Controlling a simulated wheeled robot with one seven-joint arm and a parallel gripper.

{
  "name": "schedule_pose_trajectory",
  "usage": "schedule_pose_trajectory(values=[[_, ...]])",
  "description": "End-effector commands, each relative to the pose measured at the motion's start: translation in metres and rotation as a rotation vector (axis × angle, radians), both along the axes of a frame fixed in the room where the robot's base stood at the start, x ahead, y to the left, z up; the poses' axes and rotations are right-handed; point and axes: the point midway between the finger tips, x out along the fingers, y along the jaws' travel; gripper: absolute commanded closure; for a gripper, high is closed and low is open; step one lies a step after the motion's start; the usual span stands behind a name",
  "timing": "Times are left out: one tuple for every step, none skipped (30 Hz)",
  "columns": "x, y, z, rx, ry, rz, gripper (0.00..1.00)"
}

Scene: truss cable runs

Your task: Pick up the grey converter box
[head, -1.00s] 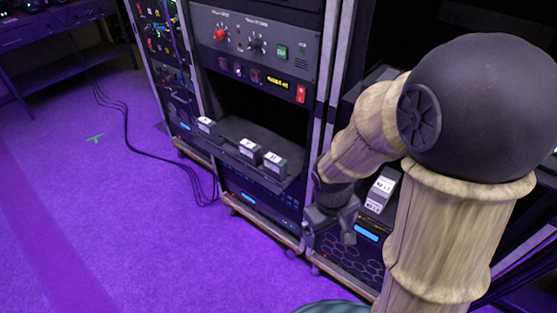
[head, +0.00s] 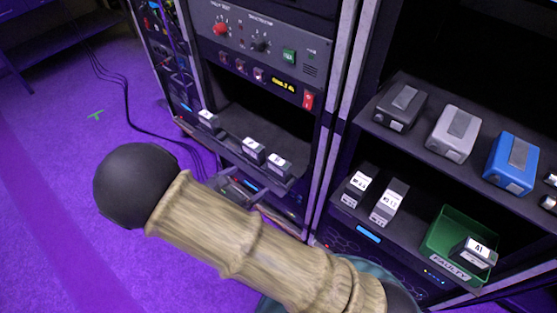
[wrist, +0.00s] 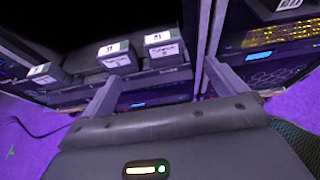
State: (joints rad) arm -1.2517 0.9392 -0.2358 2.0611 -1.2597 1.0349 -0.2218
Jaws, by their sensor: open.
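The grey converter box (head: 452,133) sits on the upper shelf of the right rack in the head view, between a black box (head: 400,107) and a blue box (head: 512,162). It has a darker grey strip on top. My gripper (wrist: 163,84) is open and empty in the wrist view, its two fingers apart in front of a shelf with small labelled boxes. In the head view it is low by the middle rack, partly hidden behind my arm, well left of the grey box. I do not see the grey box in the wrist view.
Small labelled boxes (head: 254,151) stand on the middle rack's shelf. Below the grey box, the lower shelf holds two labelled boxes (head: 389,202) and a green bin (head: 434,243) marked "FAULTY" with a labelled box inside. A rack post (head: 343,100) separates the bays. Purple floor lies open at left.

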Motion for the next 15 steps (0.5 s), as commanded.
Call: schedule_pose_trajectory(values=[[0.001,-0.001,0.000,-0.003,-0.001,0.001,0.04],[0.001,-0.001,0.000,-0.003,-0.002,-0.001,0.04],[0.001,-0.002,0.000,-0.001,-0.001,-0.003,0.04],[0.002,-0.002,0.000,-0.001,0.000,-0.004,0.04],[0.002,-0.003,0.000,-0.001,-0.001,-0.005,0.04],[0.002,-0.003,0.000,0.000,-0.001,-0.007,0.04],[0.002,-0.003,0.000,0.000,0.000,-0.008,0.04],[0.002,-0.004,0.000,0.000,0.000,-0.009,0.04],[0.003,-0.005,-0.001,0.000,0.000,-0.010,0.04],[0.004,-0.005,-0.001,0.001,-0.001,-0.010,0.04],[0.006,-0.007,-0.002,0.001,-0.001,-0.011,0.04],[0.008,-0.009,-0.004,0.000,-0.001,-0.012,0.04],[0.011,-0.011,-0.005,-0.001,-0.001,-0.011,0.04],[0.014,-0.013,-0.007,-0.001,-0.001,-0.011,0.04],[0.018,-0.017,-0.009,-0.001,0.001,-0.010,0.04]])
